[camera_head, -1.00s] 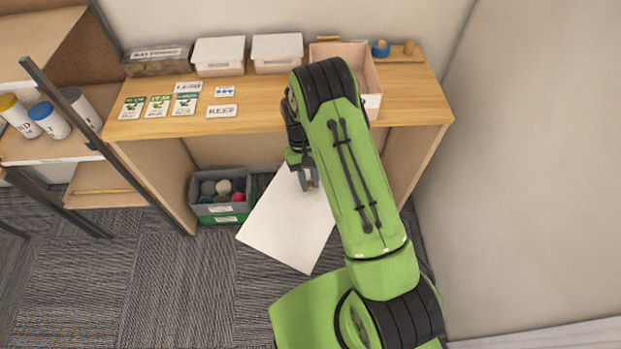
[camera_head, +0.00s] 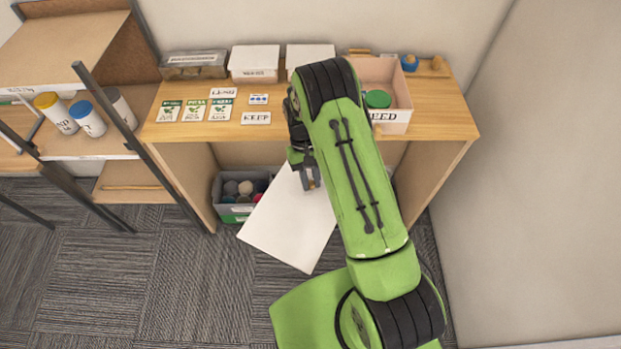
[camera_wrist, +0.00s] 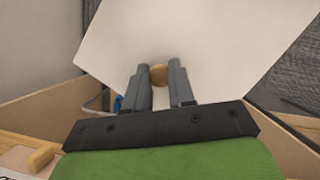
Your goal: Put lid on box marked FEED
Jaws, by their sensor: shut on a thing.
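The lid (camera_head: 288,222) is a flat white panel held in front of the bench, below its top. It also fills much of the wrist view (camera_wrist: 200,40). My gripper (camera_head: 311,186) is shut on the lid's round tan knob (camera_wrist: 159,75). The box marked FEED (camera_head: 393,117) is a pinkish open-topped box at the right of the bench top. A round green thing (camera_head: 378,98) shows inside it. My arm hides the box's left part and the start of its label.
The wooden bench (camera_head: 440,120) carries a box with a clear side (camera_head: 194,64), two white lidded boxes (camera_head: 254,62), (camera_head: 308,55), seed packets (camera_head: 194,110) and a KEEP card (camera_head: 256,118). A grey bin (camera_head: 232,190) stands beneath. A shelf rack (camera_head: 115,145) stands left.

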